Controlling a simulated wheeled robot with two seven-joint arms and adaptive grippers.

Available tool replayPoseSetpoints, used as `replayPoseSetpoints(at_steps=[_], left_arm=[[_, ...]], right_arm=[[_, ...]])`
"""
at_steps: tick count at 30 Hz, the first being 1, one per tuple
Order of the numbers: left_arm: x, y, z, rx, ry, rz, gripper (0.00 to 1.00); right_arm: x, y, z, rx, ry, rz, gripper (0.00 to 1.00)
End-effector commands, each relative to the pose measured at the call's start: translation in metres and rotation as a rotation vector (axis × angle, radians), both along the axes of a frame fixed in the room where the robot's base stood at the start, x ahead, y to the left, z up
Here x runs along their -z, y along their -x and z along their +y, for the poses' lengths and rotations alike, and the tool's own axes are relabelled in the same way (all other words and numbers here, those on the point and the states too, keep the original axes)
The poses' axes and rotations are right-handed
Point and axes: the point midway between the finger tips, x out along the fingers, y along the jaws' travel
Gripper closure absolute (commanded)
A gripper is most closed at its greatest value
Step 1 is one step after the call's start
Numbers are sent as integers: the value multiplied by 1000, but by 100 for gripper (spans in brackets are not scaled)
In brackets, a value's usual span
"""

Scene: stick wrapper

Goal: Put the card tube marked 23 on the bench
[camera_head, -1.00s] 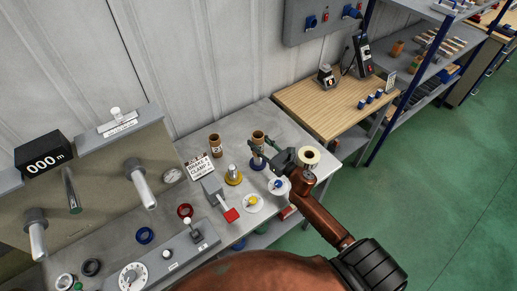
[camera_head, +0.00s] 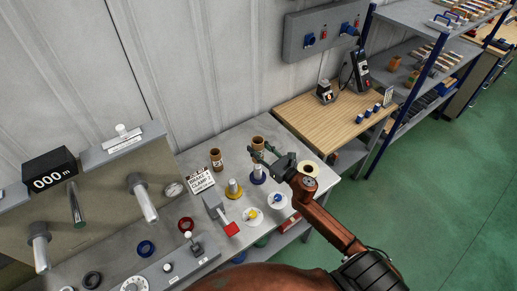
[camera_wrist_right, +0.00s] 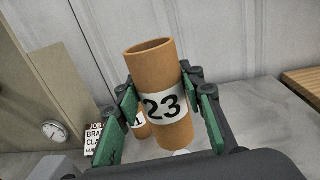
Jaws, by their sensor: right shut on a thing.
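The card tube marked 23 (camera_wrist_right: 157,95) is a brown open-topped cylinder with a white label, upright between my right gripper's green pads in the wrist view. The grey bench (camera_head: 190,228) stretches left and in front. My left gripper is not in view.
Another brown tube (camera_head: 216,158) stands left, near a sign (camera_head: 200,180). A wooden table (camera_head: 325,120) is at the right.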

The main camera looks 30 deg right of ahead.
Motion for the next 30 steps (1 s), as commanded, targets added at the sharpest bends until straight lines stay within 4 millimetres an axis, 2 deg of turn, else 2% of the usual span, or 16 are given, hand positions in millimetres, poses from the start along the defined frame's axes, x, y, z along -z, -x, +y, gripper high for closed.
replayPoseSetpoints(at_steps=[10, 14, 17, 21, 24, 30], left_arm=[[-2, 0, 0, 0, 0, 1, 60], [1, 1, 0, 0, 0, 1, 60], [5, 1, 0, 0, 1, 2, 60], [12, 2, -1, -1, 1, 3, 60], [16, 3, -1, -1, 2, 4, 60], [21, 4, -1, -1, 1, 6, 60]], right_arm=[[-2, 0, 1, 0, -1, 0, 88], [9, 8, 11, 0, -5, 3, 88], [27, 26, 33, 2, -9, 4, 88], [49, 62, 73, 14, -10, 4, 88], [56, 83, 94, 26, -8, 2, 88], [59, 115, 123, 51, -4, 1, 88]])
